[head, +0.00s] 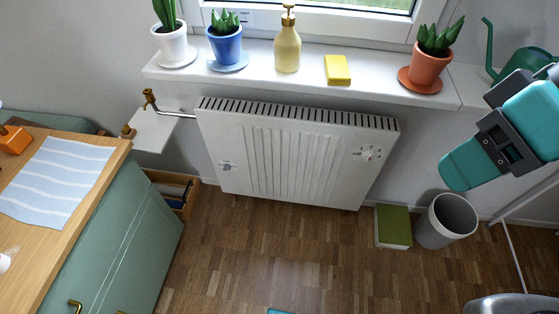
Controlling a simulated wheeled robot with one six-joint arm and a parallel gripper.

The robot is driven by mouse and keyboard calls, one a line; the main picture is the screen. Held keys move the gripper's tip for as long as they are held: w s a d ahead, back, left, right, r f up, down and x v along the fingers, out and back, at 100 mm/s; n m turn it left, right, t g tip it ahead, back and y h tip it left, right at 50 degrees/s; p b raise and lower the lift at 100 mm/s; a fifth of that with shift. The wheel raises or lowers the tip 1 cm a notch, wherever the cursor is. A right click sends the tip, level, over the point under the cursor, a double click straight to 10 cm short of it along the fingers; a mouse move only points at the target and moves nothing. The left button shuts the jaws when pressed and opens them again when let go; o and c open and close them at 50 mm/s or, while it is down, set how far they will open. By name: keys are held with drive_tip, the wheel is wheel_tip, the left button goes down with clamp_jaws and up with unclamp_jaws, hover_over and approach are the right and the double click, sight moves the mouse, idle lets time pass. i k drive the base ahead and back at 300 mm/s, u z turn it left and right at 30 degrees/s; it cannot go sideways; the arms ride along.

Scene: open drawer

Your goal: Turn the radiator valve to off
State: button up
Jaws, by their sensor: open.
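The white radiator (290,150) is fixed to the wall below the window sill. A white round dial (368,153) with dark marks around it sits at the upper right of its front; its setting is too small to read. A brass valve (150,98) stands upright at the far left, with a pipe running from it to the radiator's upper left side. A small fitting with marks (226,165) shows on the radiator's left front. Teal and dark grey parts of my arm are at the right, apart from the radiator. My gripper's fingertips cannot be made out.
The sill (300,68) holds potted plants, a yellow soap dispenser (287,47) and a yellow sponge (337,69). A green box (393,226) and grey bin (447,220) stand right of the radiator. A green cabinet (120,240) is at left.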

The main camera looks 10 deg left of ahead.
sight(368, 155)
drive_tip(key=z, duration=3.4)
drive_tip(key=k, duration=0.85)
drive_tip(key=u, duration=2)
